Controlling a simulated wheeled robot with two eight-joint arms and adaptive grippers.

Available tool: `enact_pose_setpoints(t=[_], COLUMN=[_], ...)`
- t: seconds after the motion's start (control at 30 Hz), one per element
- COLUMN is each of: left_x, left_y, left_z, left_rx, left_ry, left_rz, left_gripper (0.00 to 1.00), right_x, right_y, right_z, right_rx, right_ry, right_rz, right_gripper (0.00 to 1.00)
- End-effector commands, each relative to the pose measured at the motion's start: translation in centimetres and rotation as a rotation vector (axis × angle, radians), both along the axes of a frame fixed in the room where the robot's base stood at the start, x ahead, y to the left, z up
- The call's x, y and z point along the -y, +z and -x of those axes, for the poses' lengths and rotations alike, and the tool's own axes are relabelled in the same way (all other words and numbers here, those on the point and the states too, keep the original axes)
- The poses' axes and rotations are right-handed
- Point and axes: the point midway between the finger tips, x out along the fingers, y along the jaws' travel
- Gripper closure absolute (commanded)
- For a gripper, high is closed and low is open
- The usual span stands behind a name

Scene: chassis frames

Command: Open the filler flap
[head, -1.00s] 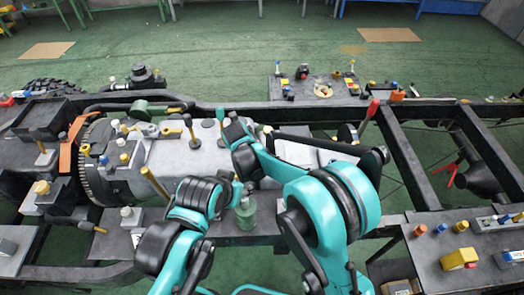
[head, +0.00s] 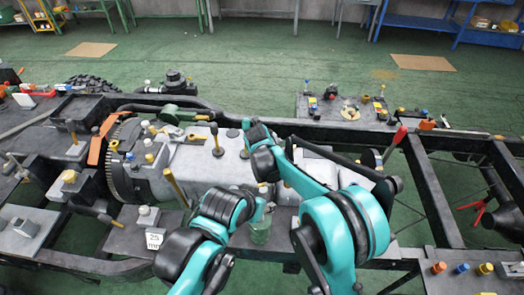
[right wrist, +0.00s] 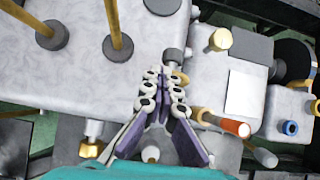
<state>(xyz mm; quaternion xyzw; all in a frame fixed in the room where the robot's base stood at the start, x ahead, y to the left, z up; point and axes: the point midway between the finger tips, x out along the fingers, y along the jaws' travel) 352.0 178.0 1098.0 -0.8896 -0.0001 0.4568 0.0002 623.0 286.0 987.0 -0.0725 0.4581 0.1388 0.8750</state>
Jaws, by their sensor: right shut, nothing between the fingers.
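I cannot pick out the filler flap with certainty in either view. In the right wrist view my right gripper (right wrist: 165,85) is shut and empty. Its fingertips are over a grey housing, close to a small grey round knob (right wrist: 174,56) with a brass ring beside it; I cannot tell whether they touch. In the head view my right arm (head: 345,225) reaches over the grey chassis housing (head: 205,165), and its gripper is hidden behind the arm. My left arm (head: 225,205) is bent in front of the housing; its fingers cannot be made out.
Gold posts (head: 213,138) stand on the housing. A red-handled lever (head: 397,137) rises at the right. In the wrist view an orange-tipped brass fitting (right wrist: 235,127) lies right of the fingers. Open floor lies behind the chassis.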

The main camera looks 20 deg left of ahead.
Motion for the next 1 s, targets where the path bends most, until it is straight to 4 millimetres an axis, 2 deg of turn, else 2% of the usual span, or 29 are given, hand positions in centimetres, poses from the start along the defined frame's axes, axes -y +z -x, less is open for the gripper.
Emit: enact_pose_setpoints(t=[0.37, 0.47, 0.8, 1.0], left_x=[0.0, 0.0, 0.0, 0.0], left_y=[0.0, 0.0, 0.0, 0.0], left_z=[0.0, 0.0, 0.0, 0.0], left_rx=[0.0, 0.0, 0.0, 0.0], left_ry=[0.0, 0.0, 0.0, 0.0], left_rz=[0.0, 0.0, 0.0, 0.0], left_gripper=[0.54, 0.54, 0.54, 0.54], right_x=[0.1, 0.3, 1.6, 2.1], right_y=[0.4, 1.5, 7.4, 9.5], right_z=[0.1, 0.8, 4.9, 6.3], right_rx=[0.002, 0.002, 0.002, 0.002], right_ry=[-0.001, -0.001, 0.001, 0.001], right_rz=[0.0, 0.0, -0.001, 0.0], right_gripper=[1.0, 1.0, 1.0, 1.0])
